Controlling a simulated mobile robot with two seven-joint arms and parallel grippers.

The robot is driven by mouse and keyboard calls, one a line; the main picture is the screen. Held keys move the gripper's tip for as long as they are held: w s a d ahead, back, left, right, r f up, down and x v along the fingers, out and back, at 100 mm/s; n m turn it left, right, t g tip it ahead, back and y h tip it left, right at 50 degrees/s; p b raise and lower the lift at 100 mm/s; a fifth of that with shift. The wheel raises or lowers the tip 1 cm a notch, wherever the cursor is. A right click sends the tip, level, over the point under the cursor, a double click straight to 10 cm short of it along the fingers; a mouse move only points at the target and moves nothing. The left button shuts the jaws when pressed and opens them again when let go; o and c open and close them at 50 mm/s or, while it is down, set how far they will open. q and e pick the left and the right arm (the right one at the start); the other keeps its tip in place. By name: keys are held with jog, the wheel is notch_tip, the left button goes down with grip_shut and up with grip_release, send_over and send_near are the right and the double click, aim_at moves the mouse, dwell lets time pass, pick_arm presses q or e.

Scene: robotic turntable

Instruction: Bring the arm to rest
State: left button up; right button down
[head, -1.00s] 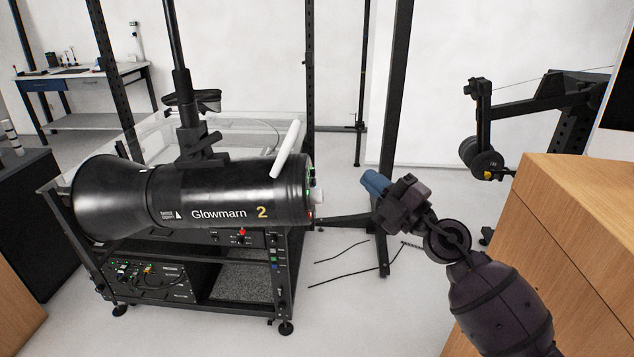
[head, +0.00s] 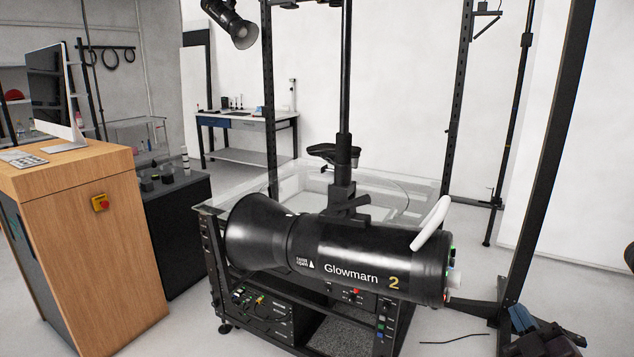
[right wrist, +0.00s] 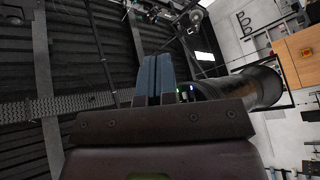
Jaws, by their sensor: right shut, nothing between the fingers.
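My right gripper (head: 522,318) shows at the bottom right of the head view, with blue fingers and a dark body partly cut off by the lower edge. In the right wrist view the two blue fingers (right wrist: 155,78) are together, with nothing between them. The gripper is to the right of the black Glowmarn lamp (head: 340,252) and apart from it in the head view. Most of my right arm is out of view. My left gripper is not in view.
The lamp is at a wheeled black rack (head: 385,335) with a clear-topped turntable (head: 400,200). A dark upright post (head: 545,160) rises near my gripper. A wooden cabinet (head: 85,240) with a monitor (head: 55,90) stands left.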

jog(key=s+a+f+m+g, duration=0.2)
jog(key=s+f+m+g, duration=0.15)
jog(key=f, duration=0.55)
jog(key=s+a+f+m+g, duration=0.2)
jog(key=s+a+f, duration=0.15)
jog(key=f, duration=0.55)
jog(key=s+a+f+m+g, duration=0.3)
jog(key=s+a+f, duration=0.1)
jog(key=s+f, duration=0.5)
jog(key=shift+s+a+f+y, duration=0.25)
jog(key=shift+s+f+y, duration=0.05)
jog(key=shift+s, duration=0.75)
